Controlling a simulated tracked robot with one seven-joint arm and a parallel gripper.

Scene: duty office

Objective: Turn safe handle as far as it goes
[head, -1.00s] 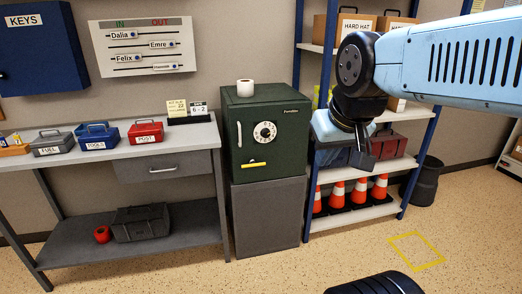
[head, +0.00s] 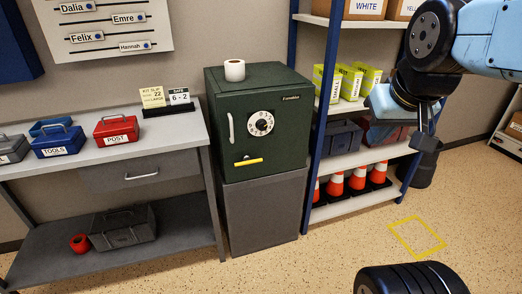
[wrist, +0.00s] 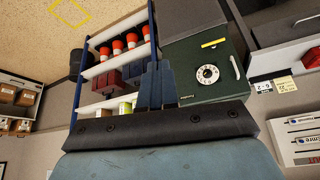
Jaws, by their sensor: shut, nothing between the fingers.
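A dark green safe (head: 285,140) stands on a grey cabinet in the middle of the head view. Its yellow handle (head: 249,161) lies almost level, low on the door, below a white dial (head: 260,123). A pale upright bar (head: 231,128) is at the door's left side. My gripper (head: 424,150) is right of the safe, in front of the shelves, apart from the handle. The fingers are together and empty.
A desk at left holds a red POST box (head: 116,130), a blue TOOLS box (head: 62,142) and small signs (head: 166,102). Shelves (head: 350,163) with orange cones are at right. The floor before the safe is clear.

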